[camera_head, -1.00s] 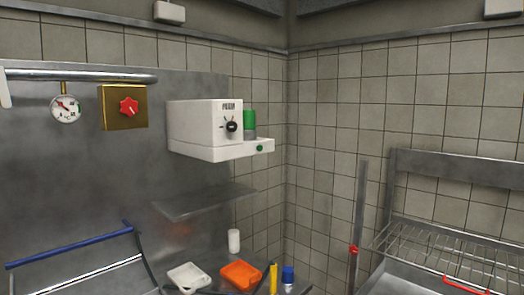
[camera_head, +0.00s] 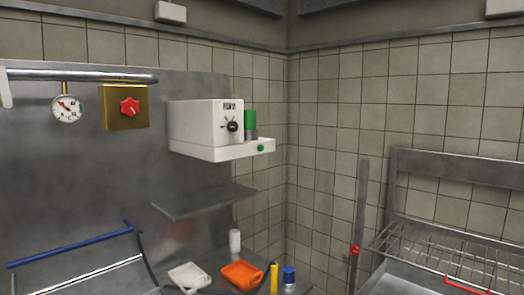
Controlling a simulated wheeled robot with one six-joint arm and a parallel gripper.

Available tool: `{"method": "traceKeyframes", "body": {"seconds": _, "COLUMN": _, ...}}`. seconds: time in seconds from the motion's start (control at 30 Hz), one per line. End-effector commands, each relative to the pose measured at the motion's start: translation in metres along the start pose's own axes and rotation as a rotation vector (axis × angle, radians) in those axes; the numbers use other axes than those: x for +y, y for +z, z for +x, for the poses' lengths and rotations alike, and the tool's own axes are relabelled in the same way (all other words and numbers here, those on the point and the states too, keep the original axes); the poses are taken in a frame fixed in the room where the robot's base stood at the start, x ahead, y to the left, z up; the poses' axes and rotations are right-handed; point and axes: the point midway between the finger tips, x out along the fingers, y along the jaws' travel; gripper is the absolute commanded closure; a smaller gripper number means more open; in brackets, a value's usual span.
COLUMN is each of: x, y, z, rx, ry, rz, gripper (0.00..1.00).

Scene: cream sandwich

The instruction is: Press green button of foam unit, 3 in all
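The foam unit (camera_head: 200,125) is a white box mounted on the steel back wall, with a black knob on its front. A small round green button (camera_head: 261,148) sits on the front of its lower ledge at the right. A green cylinder (camera_head: 250,120) with a grey base stands on that ledge, beside the box. My gripper is not in view, and nothing touches the button.
A steel shelf (camera_head: 203,201) juts out below the unit. Below it are a white tray (camera_head: 189,277), an orange tray (camera_head: 241,273) and small bottles, including a blue-capped one (camera_head: 289,277). A wire rack (camera_head: 445,258) stands at right. Space before the button looks clear.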

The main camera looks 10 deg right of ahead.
Motion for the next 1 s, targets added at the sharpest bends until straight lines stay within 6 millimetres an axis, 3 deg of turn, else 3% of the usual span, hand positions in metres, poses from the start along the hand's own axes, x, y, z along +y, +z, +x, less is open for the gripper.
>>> {"method": "traceKeyframes", "body": {"seconds": 0.43, "x": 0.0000, "y": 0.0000, "z": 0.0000, "rx": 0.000, "ry": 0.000, "rz": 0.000, "gripper": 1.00}}
{"method": "traceKeyframes", "body": {"seconds": 1.0, "x": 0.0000, "y": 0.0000, "z": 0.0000, "rx": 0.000, "ry": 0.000, "rz": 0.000, "gripper": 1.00}}
